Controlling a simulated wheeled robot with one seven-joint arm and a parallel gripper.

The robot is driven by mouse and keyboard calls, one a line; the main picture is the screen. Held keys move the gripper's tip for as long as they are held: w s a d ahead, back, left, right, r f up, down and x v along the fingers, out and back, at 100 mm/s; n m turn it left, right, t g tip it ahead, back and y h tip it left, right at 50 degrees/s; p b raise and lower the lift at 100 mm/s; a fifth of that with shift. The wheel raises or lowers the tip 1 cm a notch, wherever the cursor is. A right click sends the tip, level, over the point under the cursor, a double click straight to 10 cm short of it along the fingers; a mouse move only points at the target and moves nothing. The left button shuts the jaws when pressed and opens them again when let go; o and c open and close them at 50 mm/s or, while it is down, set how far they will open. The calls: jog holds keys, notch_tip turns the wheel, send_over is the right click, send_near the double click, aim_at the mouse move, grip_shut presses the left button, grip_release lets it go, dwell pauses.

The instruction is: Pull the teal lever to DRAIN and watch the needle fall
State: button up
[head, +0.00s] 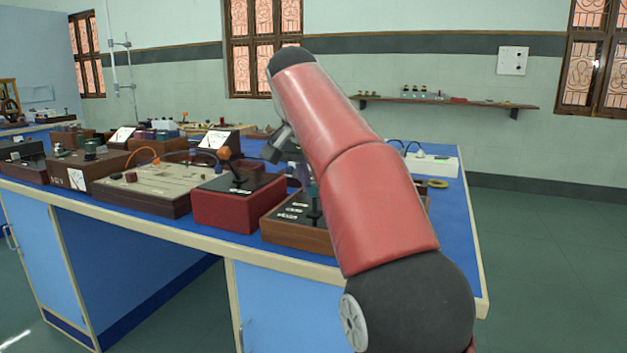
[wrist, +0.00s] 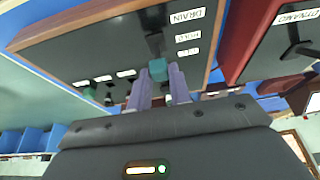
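The teal lever (wrist: 157,70) stands on a black-topped wooden box, whose panel (wrist: 95,55) fills much of the wrist view. Beside the lever are the DRAIN label (wrist: 188,16), the HOLD label (wrist: 188,37) and a smaller label I cannot read. The lever's end is away from DRAIN, nearest the unreadable label. My gripper (wrist: 159,74) has its two fingers close on either side of the lever's end, the narrow gap about matching its width. In the head view the same box (head: 283,231) is partly behind my arm. I cannot make out a needle.
A red box (head: 235,209) with an orange-tipped lever stands just left of the wooden box. More instruments crowd the blue bench (head: 458,215) further left. A white unit (head: 440,166) lies behind my arm. The bench's right end is mostly clear.

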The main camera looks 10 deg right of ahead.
aim_at(314, 200)
grip_shut()
jog(key=t+b, duration=0.1)
jog(key=b, duration=0.1)
jog(key=s+a+f+t+h+b, duration=0.1)
jog(key=b, duration=0.2)
jog(key=shift+s+a, duration=0.1)
jog(key=shift+s, duration=0.2)
jog(key=t+h+b, duration=0.1)
jog(key=b, duration=0.1)
jog(key=s+a+t+h+b, duration=0.1)
jog(key=b, duration=0.2)
jog(key=shift+s+f+b, duration=0.15)
jog(key=shift+s+b, duration=0.05)
jog(key=shift+b, duration=0.1)
jog(key=o, duration=0.6)
grip_release()
jog(key=shift+c, duration=0.2)
jog(key=p+v, duration=0.2)
jog(key=v, duration=0.6)
jog(key=shift+s+f, duration=0.1)
jog(key=shift+f, duration=0.1)
